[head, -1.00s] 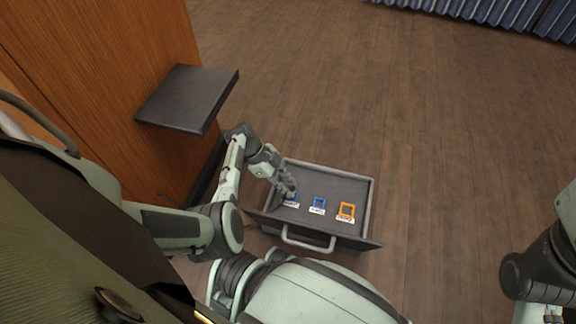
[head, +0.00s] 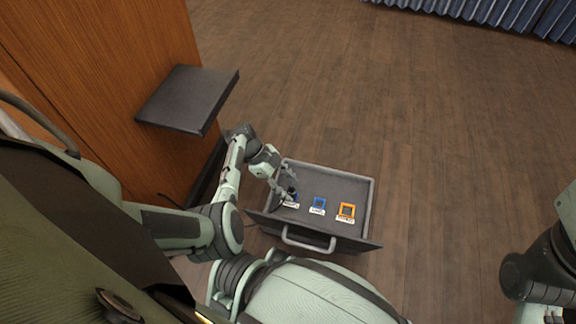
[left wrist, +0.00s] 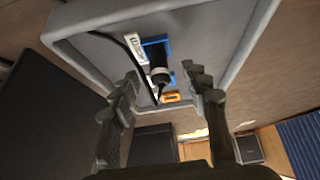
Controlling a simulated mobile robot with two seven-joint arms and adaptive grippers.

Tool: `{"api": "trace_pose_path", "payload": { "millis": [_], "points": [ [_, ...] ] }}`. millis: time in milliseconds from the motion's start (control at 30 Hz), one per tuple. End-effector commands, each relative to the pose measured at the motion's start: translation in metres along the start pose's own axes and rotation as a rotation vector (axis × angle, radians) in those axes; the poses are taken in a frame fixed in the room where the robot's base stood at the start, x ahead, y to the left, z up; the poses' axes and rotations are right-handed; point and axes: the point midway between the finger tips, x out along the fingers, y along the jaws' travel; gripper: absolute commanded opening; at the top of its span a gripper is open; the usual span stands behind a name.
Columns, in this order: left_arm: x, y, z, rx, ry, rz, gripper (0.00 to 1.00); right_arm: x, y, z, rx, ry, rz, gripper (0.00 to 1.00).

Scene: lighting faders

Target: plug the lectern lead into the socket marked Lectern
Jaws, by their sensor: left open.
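The open floor tray (head: 370,195) holds a row of three framed sockets with white labels. The leftmost one, a blue socket (left wrist: 152,44), shows in the left wrist view, and its label is too small to read surely. A black plug (left wrist: 160,74) sits at this blue socket; I cannot tell whether it is fully seated. A thin black lead (left wrist: 136,50) runs close by it. My left gripper (head: 284,190) is over the left socket; in the left wrist view its fingers (left wrist: 160,84) are apart, either side of the plug. My right gripper is out of view.
A middle blue socket (head: 319,203) and a right orange socket (head: 346,211) lie in the same tray. The tray has a grey handle (head: 307,246) in front. A dark shelf (head: 188,98) juts from the wooden panel (head: 110,60). The floor to the right is clear.

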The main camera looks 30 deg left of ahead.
Motion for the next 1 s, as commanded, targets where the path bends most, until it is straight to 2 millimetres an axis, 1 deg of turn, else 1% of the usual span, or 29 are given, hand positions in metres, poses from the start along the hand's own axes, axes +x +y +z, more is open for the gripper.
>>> {"api": "trace_pose_path", "payload": {
  "millis": [67,167,400,500,600,700,1000],
  "points": [
    [-0.002,0.000,0.000,0.000,-0.001,-0.001,0.46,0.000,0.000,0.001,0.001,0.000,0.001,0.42],
    [-0.011,0.000,0.001,0.001,-0.003,-0.001,0.46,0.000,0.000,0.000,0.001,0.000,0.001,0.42],
    [-0.051,0.000,0.001,0.001,-0.004,-0.002,0.46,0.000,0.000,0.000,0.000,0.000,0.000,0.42],
    [-0.064,0.000,0.001,0.001,-0.003,-0.001,0.46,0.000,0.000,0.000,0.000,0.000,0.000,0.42],
    [-0.072,0.000,0.000,0.000,-0.001,-0.001,0.46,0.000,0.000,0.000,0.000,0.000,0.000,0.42],
    [-0.075,0.000,0.000,0.000,0.000,0.001,0.46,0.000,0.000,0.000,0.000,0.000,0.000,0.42],
    [-0.075,0.000,0.000,0.000,0.001,0.001,0.46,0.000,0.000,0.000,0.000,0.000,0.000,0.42]
  ]
}}
